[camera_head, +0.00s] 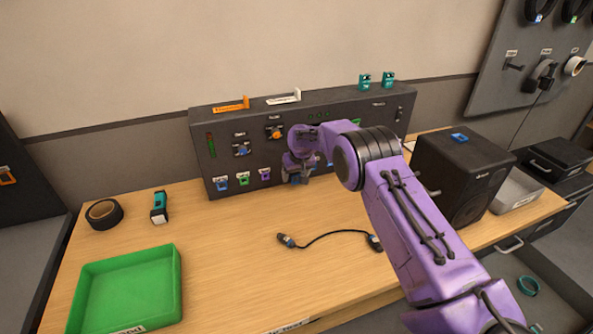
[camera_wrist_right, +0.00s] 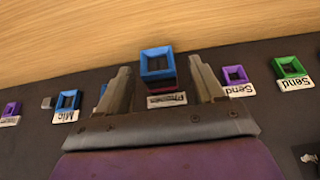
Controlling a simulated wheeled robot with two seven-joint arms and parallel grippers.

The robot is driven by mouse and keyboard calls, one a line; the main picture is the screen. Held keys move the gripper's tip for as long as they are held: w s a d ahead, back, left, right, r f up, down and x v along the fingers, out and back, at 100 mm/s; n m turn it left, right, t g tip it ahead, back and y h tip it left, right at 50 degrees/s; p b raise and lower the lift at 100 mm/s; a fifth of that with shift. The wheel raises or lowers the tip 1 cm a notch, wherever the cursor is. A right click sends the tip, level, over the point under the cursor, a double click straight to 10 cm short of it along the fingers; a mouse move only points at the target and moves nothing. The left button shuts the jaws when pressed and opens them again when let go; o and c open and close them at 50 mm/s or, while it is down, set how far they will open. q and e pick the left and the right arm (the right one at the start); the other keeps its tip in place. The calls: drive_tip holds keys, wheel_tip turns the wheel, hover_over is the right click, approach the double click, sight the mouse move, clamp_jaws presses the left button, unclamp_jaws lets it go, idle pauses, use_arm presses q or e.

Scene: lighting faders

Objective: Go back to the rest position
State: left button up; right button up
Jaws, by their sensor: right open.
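The dark control panel (camera_head: 330,110) stands upright at the back of the wooden table. My right arm reaches in from the lower right, and my right gripper (camera_head: 296,178) is at the panel's lower front. In the right wrist view my right gripper (camera_wrist_right: 160,68) is open, with one finger on each side of a blue square-capped control (camera_wrist_right: 157,64). Whether the fingers touch it cannot be told. A purple control (camera_wrist_right: 235,75) and a green control (camera_wrist_right: 289,67) sit to its right, and a blue one (camera_wrist_right: 68,100) to its left. My left gripper is not in view.
A black speaker (camera_head: 460,175) stands on the table right of my right arm. A short black cable (camera_head: 330,236) lies in front of the panel. A green tray (camera_head: 128,290), a tape roll (camera_head: 104,214) and a teal-black tool (camera_head: 160,207) are at the left. The table's middle is mostly clear.

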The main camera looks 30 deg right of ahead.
drive_tip(key=d+b+v, duration=0.1)
drive_tip(key=v, duration=0.9)
drive_tip(key=shift+a, duration=0.45)
